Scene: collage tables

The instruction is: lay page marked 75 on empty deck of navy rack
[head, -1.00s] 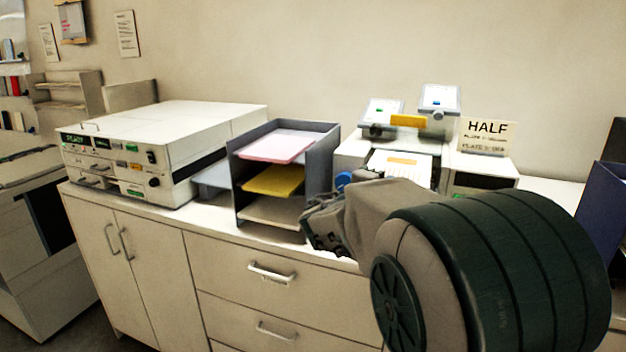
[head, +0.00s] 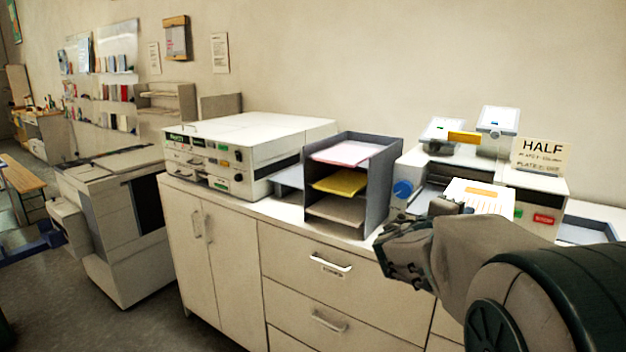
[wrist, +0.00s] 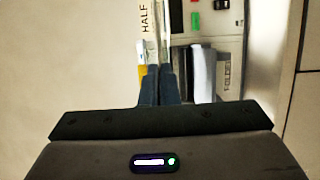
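A white page (head: 482,190) with an orange label and dark lines shows just above my gripper in the head view, in front of the white machine. No number on it is readable. My gripper (wrist: 160,70) has its blue fingers close together around a thin pale strip, seemingly the page edge-on. A slate-grey or dark navy rack (head: 381,178) stands on the counter left of my gripper. It carries a pink page (head: 345,153) on top, a yellow page (head: 340,184) in the middle and a beige sheet or bare deck (head: 335,209) below.
A white control box (head: 255,150) stands left of the rack. The white machine (head: 408,170) with a blue knob and a HALF sign (head: 541,153) stands at the right. Drawers (head: 300,258) front the counter. Open floor (head: 80,310) lies at the left, beside a copier-like cabinet (head: 125,225).

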